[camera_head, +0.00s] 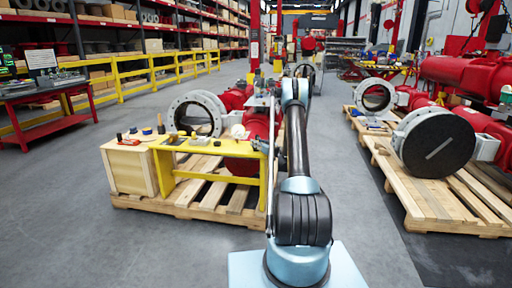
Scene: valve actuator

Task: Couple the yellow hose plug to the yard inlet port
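My arm stretches forward from the bottom centre. Its far end is small and overlaps dark parts of the scene, so I cannot make out the fingers of my gripper or whether it holds anything. I cannot pick out the yellow hose plug for certain. The yard inlet port is also not clearly identifiable. Red valve actuators with round grey flanges stand ahead: one flange (198,115) is left of my arm, behind a yellow bench (165,172). My arm hides part of the red body beside it.
The bench, with small tools on top, and a wooden box (127,170) stand on a pallet (190,208) at left. Another pallet (430,200) at right bears a large black-faced flange (437,143). Grey floor is open between the pallets. A red-framed table (50,125) stands far left.

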